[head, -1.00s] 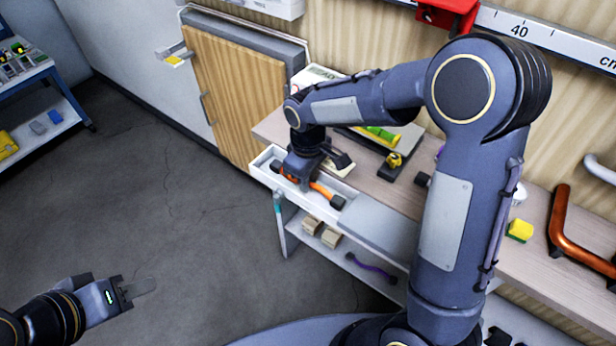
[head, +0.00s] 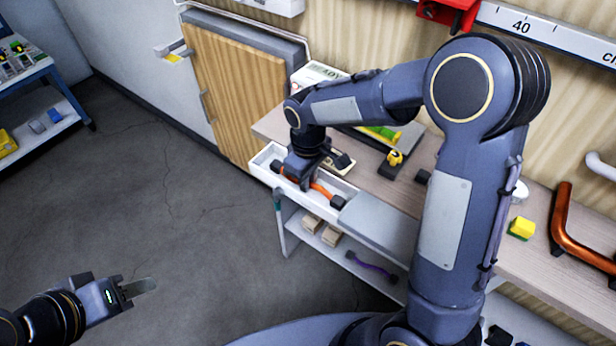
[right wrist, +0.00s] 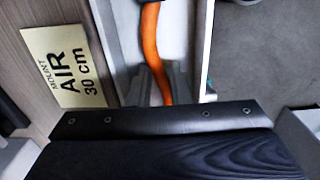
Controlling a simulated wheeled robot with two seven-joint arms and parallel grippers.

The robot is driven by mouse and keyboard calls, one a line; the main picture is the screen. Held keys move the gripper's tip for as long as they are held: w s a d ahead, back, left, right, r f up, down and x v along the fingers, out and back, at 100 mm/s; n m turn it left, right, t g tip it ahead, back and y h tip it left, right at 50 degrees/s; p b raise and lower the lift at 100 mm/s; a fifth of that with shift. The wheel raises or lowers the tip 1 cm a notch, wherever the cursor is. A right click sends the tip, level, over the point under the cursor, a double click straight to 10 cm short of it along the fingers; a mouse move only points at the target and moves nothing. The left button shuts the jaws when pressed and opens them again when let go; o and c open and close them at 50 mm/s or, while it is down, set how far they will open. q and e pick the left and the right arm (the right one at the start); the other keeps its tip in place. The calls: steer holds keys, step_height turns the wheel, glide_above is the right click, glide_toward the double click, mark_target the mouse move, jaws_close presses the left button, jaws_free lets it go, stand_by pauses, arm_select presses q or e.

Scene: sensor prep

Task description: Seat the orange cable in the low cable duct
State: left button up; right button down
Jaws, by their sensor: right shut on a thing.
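The orange cable (head: 322,191) with black ends lies lengthwise along the low white cable duct (head: 262,162) at the shelf's front edge. My right gripper (head: 304,183) points down over the duct and is shut on the cable near its middle. In the right wrist view the cable (right wrist: 150,45) runs between the gripper's fingers (right wrist: 155,85) and between the duct's pale walls (right wrist: 196,45). Whether the cable touches the duct floor cannot be told.
A sign reading "AIR 30 cm" (right wrist: 67,65) lies beside the duct. A yellow tool (head: 396,158) and a yellow block (head: 521,228) are on the worktop. A purple cable (head: 372,265) and wooden blocks (head: 330,236) sit on the shelf below.

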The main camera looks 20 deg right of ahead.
steer(key=shift+f, duration=0.15)
steer(key=c, duration=1.3)
jaws_free()
steer(key=shift+o, duration=0.5)
steer(key=shift+o, duration=1)
